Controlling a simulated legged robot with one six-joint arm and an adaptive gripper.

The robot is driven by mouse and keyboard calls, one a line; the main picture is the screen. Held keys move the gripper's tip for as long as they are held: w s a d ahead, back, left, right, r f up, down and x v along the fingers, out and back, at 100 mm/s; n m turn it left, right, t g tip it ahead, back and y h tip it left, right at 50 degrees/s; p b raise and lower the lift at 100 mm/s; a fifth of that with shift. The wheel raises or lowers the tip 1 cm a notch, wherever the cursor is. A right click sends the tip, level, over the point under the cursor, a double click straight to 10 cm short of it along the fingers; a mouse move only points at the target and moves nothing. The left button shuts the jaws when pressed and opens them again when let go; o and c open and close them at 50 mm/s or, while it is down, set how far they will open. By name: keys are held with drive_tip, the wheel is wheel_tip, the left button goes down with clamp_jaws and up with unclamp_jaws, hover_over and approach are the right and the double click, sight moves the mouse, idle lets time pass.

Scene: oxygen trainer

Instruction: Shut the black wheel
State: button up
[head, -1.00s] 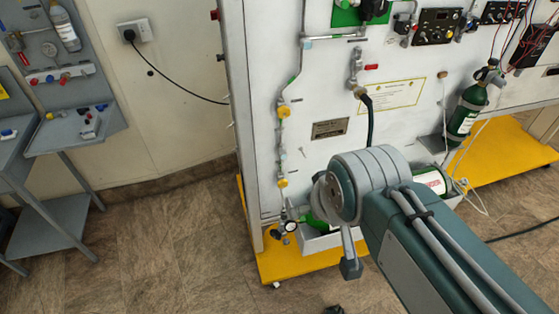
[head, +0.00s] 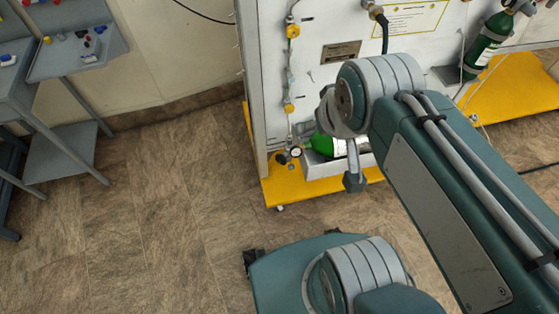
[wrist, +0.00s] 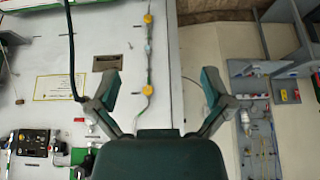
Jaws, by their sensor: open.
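A small dark round knob, which looks like the black wheel (head: 282,159), sits low at the panel's left edge in the head view. It is beside a round gauge (head: 296,152) and the neck of a lying green cylinder (head: 325,143). It is too small to tell how far it is turned. I cannot make it out in the wrist view. My gripper (wrist: 160,88) shows in the wrist view with its two fingers spread wide and nothing between them. Behind the fingers are the panel's edge and a thin pipe with yellow fittings. The fingers are apart from the panel.
The white panel (head: 335,75) stands on a yellow base (head: 300,188). An upright green cylinder (head: 487,45) is strapped at its right. A grey side table (head: 75,55) stands at the left. The brown floor (head: 170,200) between them is clear.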

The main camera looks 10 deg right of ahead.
drive_tip(key=w+a+f+n+t+y, duration=0.1)
drive_tip(key=w+a+f+n, duration=0.2)
drive_tip(key=w, duration=0.7)
drive_tip(key=w+a+f+n+t, duration=0.15)
drive_tip(key=w+a, duration=0.35)
drive_tip(key=w, duration=0.5)
drive_tip(key=w+a+f+n+t+y, duration=0.1)
drive_tip(key=w+a+f+n+t, duration=0.3)
drive_tip(key=w, duration=0.6)
drive_tip(key=w+a+f+m+g+h, duration=0.15)
drive_tip(key=w+a+f, duration=0.25)
drive_tip(key=w+f, duration=0.4)
drive_tip(key=n+t+h, duration=0.1)
drive_tip(key=n+h, duration=0.9)
drive_tip(key=h, duration=0.4)
approach(280, 161)
drive_tip(key=x, duration=1.1)
drive_tip(key=shift+a+f, duration=0.1)
drive_tip(key=shift+f, duration=0.05)
